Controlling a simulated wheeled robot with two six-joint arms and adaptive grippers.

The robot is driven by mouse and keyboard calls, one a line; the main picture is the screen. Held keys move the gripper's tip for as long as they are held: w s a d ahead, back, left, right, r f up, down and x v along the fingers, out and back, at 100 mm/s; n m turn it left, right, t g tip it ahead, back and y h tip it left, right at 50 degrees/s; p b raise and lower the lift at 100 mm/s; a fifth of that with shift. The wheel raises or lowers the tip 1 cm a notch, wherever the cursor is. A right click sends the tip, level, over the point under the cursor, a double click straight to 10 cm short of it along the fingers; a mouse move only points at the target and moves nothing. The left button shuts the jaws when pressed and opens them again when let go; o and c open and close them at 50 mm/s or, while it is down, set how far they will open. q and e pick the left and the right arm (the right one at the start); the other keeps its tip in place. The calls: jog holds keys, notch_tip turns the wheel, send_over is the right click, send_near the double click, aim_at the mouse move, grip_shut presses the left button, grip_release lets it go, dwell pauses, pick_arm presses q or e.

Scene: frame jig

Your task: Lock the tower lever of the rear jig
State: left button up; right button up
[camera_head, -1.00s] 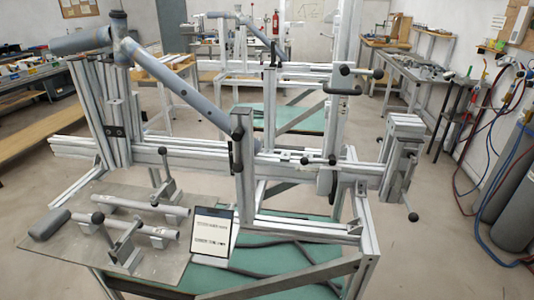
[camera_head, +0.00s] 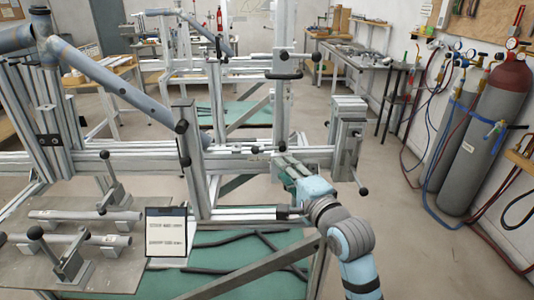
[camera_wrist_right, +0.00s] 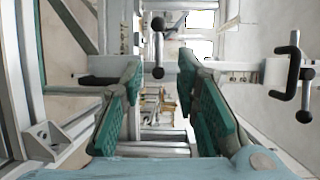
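A tall silver tower post (camera_head: 281,115) stands at centre in the head view. It carries a black lever (camera_head: 283,76) and a black ball knob (camera_head: 316,57). I cannot tell for sure which jig it belongs to. My right gripper (camera_head: 282,166) is below the lever, apart from it, beside the near jig's rail. In the right wrist view its green fingers (camera_wrist_right: 165,105) are spread with nothing between the pads. A short lever with black ball ends (camera_wrist_right: 158,50) shows beyond and above the finger gap. Another black handle (camera_wrist_right: 285,85) is at right. My left gripper is out of view.
The near jig has a clamp block (camera_head: 347,130) with a crank right of my gripper. A sign (camera_head: 167,232) and a plate with tubes (camera_head: 30,270) are at lower left. Gas cylinders (camera_head: 490,130) stand at right. The floor between is free.

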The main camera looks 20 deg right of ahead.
aim_at(265, 150)
jog(key=w, duration=0.3)
jog(key=w+a+b, duration=0.1)
jog(key=w, duration=0.3)
jog(key=w+f, duration=0.1)
jog(key=w, duration=0.3)
jog(key=shift+w+a+b, duration=0.2)
jog(key=shift+a+b, duration=0.15)
jog(key=shift+b, duration=0.05)
grip_shut()
jog(key=shift+f, duration=0.1)
